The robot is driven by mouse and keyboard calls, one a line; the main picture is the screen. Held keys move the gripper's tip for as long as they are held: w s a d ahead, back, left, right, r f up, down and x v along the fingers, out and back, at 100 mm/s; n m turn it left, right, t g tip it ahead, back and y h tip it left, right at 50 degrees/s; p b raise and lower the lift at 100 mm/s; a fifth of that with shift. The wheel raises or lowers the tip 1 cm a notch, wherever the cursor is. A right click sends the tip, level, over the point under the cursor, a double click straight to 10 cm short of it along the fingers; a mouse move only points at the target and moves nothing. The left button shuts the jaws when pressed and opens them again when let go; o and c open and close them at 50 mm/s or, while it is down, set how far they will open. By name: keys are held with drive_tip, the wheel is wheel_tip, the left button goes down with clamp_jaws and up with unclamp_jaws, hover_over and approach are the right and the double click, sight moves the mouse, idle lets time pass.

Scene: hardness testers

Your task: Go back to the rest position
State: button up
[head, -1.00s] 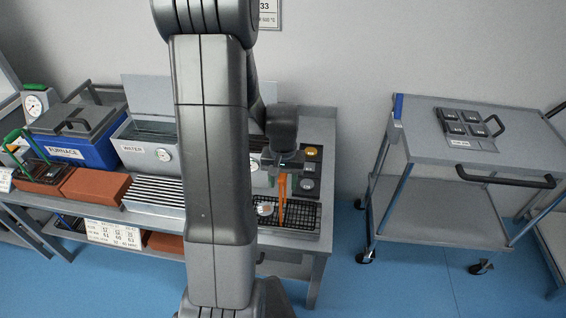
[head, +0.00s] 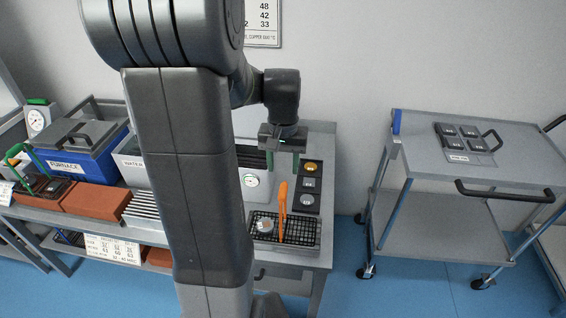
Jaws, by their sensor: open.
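My gripper (head: 283,160) hangs over the right part of the workbench (head: 318,228), above and apart from the items on it. Its two green-tipped fingers are open with nothing between them. A small round metal piece (head: 264,226) sits on the left of that rack. My arm crosses the middle of the view and hides part of the bench.
A blue box marked FURNACE (head: 85,152) and orange-brown bricks (head: 95,200) are at the left. A grey wheeled cart (head: 420,150) stands at the right, with clear blue floor between.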

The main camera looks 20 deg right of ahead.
sight(283, 192)
wheel_tip(283, 192, down, 14)
drive_tip(key=shift+r+b, duration=0.1)
drive_tip(key=shift+b, duration=0.25)
drive_tip(key=shift+r, duration=0.2)
idle(0.3)
